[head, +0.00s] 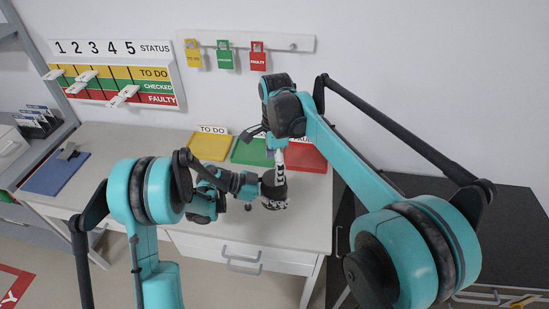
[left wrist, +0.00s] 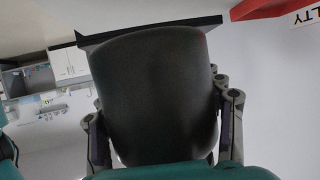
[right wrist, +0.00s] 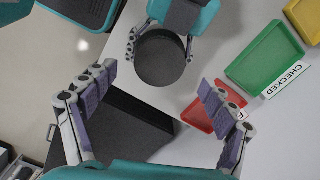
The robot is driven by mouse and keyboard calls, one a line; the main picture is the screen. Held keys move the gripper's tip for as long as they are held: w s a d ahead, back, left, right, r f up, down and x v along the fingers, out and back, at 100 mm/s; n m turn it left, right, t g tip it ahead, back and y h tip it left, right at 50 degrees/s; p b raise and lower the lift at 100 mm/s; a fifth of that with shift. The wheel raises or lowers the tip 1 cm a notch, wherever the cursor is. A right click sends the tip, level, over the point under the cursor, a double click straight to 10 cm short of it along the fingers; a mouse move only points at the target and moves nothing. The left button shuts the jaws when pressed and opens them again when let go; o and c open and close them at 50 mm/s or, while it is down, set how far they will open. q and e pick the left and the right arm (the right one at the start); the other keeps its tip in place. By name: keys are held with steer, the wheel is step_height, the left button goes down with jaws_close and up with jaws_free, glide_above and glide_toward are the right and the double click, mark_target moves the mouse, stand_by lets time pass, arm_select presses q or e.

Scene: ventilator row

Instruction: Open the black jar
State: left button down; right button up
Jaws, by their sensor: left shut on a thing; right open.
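The black jar (head: 270,188) is a dark round body held above the right end of the white table. My left gripper (head: 275,203) is shut on it from the side. In the left wrist view the jar (left wrist: 150,95) fills the middle between the fingers. In the right wrist view its round dark top (right wrist: 160,58) faces the camera; I cannot tell a lid from the body. My right gripper (right wrist: 158,82) is open, above the jar, with its fingers apart and nothing between them. In the head view its fingers are partly hidden by its arm.
Yellow (head: 210,147), green (head: 250,153) and red (head: 305,157) trays stand at the table's back. A blue mat (head: 55,174) lies at the left. A dark counter (head: 480,215) stands at the right. The table's middle left is clear.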

mark_target(274, 177)
steer(key=shift+f, duration=2.2)
steer(key=c, duration=1.3)
steer(key=n, duration=0.6)
steer(key=shift+n, duration=0.3)
steer(key=o, duration=1.3)
steer(key=shift+c, duration=0.2)
